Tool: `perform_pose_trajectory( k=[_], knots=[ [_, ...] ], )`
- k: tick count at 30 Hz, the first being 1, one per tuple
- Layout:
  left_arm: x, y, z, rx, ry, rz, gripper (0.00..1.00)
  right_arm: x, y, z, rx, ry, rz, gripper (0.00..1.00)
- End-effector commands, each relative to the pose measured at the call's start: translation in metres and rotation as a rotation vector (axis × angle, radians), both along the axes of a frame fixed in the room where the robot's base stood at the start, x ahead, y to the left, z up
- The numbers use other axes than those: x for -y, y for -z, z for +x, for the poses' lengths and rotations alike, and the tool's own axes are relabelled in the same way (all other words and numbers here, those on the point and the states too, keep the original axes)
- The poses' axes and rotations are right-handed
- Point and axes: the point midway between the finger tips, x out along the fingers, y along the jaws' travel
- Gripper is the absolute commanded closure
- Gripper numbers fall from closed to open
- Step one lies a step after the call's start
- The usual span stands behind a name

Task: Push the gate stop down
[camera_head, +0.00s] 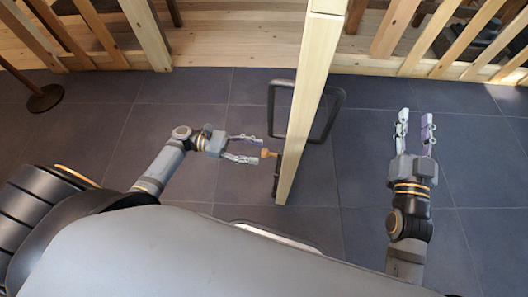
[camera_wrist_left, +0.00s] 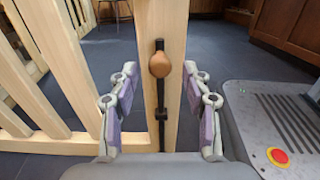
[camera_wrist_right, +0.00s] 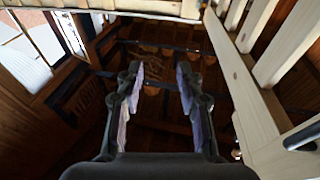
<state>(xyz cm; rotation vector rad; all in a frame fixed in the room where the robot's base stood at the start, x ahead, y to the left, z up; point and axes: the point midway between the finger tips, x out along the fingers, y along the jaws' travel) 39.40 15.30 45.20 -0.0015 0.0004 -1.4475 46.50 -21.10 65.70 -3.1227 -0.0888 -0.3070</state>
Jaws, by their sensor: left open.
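The gate stop is a thin black upright rod with a rounded orange-brown knob (camera_head: 265,153) at its top, mounted on the end post of a pale wooden gate (camera_head: 311,90). In the left wrist view the knob (camera_wrist_left: 160,65) appears centred between my fingers, with the black rod (camera_wrist_left: 161,105) running down the post below it. My left gripper (camera_head: 256,150) is open, its fingertips just short of or beside the knob; I cannot tell whether they touch. My right gripper (camera_head: 415,116) is open and empty on the other side of the gate.
Black handles (camera_head: 335,115) stick out from both sides of the gate. A slatted wooden fence (camera_head: 440,50) runs along the back. A dark round post base (camera_head: 45,98) stands at far left. Dark tiled floor (camera_head: 110,130) is clear around my left arm.

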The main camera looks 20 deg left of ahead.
Motion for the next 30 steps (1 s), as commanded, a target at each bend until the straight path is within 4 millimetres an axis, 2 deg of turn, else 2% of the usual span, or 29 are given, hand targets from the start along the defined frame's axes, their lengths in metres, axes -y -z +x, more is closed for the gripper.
perform_pose_trajectory(
  k=[3,9,15,22,30],
  knots=[
    [0.015,0.001,0.002,0.002,-0.001,-0.002,0.52,0.0,-0.028,-0.003,0.117,0.0,-0.002,0.63],
    [0.032,0.001,0.004,0.001,0.0,-0.001,0.52,-0.001,-0.063,-0.011,0.268,0.0,-0.006,0.63],
    [0.038,0.0,0.005,0.001,-0.001,0.0,0.52,-0.001,-0.077,-0.016,0.326,-0.001,-0.007,0.63],
    [0.038,0.0,0.005,0.001,-0.001,0.001,0.52,-0.001,-0.078,-0.016,0.329,-0.001,-0.007,0.63],
    [0.038,0.0,0.005,0.001,-0.001,0.001,0.87,-0.001,-0.078,-0.016,0.328,0.0,-0.007,0.63]
  ],
)
